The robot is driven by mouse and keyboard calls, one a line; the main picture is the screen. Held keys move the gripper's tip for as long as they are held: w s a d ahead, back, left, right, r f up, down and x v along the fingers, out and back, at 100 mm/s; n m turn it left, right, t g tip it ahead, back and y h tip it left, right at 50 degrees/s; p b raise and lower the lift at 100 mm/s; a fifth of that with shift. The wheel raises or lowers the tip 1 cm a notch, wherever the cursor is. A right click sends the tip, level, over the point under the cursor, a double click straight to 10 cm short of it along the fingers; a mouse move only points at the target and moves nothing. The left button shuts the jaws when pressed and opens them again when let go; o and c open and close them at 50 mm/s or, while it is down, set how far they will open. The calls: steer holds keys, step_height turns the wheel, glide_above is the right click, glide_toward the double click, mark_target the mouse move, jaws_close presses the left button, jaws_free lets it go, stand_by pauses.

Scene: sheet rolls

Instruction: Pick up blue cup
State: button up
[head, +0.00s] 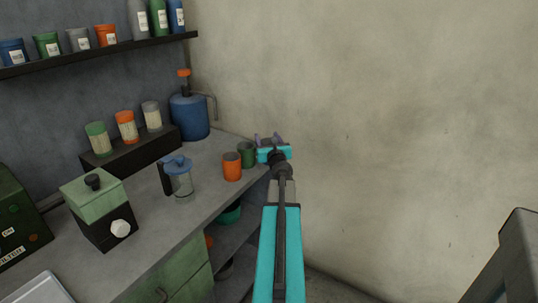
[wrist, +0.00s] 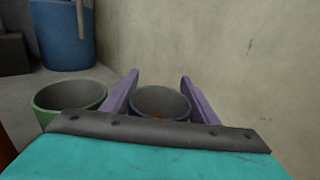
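A blue-grey cup (wrist: 160,104) stands upright between the two purple fingers of my gripper (wrist: 160,78) in the wrist view. One finger runs along each side of it, close to its rim. Whether the fingers press on the cup cannot be told. Its lower part is hidden behind the gripper's dark bar. In the head view my gripper (head: 268,139) is at the right end of the counter by the wall, and it hides the blue cup.
A green cup (head: 247,155) stands just left of my gripper, with an orange cup (head: 232,167) beside it. A blue jug (head: 189,117) stands behind on the counter (head: 205,190). The beige wall (head: 370,120) is close on the right. A glass jar (head: 180,180) stands further left.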

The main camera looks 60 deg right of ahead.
steer(key=c, duration=1.1)
steer(key=shift+o, duration=0.2)
steer(key=shift+r, duration=0.1)
